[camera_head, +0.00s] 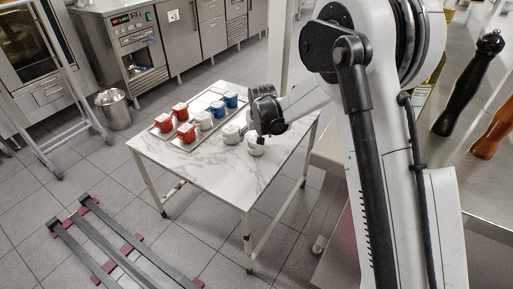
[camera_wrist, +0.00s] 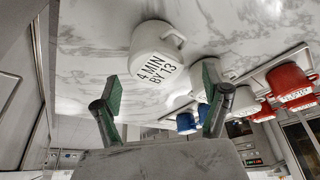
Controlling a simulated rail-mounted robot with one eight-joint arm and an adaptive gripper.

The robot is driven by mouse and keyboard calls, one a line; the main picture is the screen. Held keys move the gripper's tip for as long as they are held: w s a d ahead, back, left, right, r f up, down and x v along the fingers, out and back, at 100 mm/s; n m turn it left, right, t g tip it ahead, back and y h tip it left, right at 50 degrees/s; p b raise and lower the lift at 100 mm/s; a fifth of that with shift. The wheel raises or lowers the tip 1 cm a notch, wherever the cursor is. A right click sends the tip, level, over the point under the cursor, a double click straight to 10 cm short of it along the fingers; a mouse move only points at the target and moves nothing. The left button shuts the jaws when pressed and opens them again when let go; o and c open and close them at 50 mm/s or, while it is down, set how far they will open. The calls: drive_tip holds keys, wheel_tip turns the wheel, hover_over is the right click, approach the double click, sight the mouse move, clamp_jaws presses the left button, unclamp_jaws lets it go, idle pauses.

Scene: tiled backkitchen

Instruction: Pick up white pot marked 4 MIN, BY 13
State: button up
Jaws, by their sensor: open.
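The white pot marked 4 MIN, BY 13 (camera_wrist: 155,58) is in the wrist view on the marble tabletop, its handle toward the upper right and its black lettering facing me. My gripper (camera_wrist: 163,92) is open, its two green-padded fingers spread apart. The pot appears beyond the gap between them, and nothing is held. In the head view my gripper (camera_head: 268,126) is over the right part of the table. A white pot (camera_head: 256,147) shows just below it and another white pot (camera_head: 231,135) stands to its left. Their labels cannot be read there.
The marble table (camera_head: 220,178) also holds a tray (camera_head: 158,131) with red pots (camera_head: 187,133), blue pots (camera_head: 217,109) and a white pot (camera_head: 204,120). The table's front is clear. More pots, including a red one (camera_wrist: 288,80), show at right in the wrist view.

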drive_tip(key=x, duration=0.1)
drive_tip(key=b+x, duration=0.1)
drive_tip(key=x, duration=0.1)
drive_tip(key=b+x, duration=0.1)
drive_tip(key=shift+s+d+f, duration=0.1)
drive_tip(key=shift+d+f, duration=0.15)
drive_tip(key=shift+f, duration=0.7)
drive_tip(key=shift+r, duration=0.1)
drive_tip(key=c, duration=1.6)
